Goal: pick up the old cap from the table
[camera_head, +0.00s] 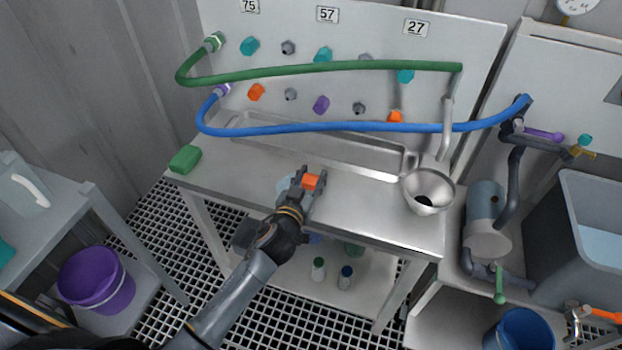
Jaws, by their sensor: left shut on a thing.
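My left gripper (307,180) is over the metal table (350,206), near its middle. Its fingers are shut on a small orange cap (310,182), which shows between them. The fingers hide part of the cap, and I cannot tell whether it touches the table top. My right gripper is not in view.
A green block (185,159) lies at the table's left end and a metal funnel (429,190) stands at its right. A long tray (330,145) runs along the back panel.

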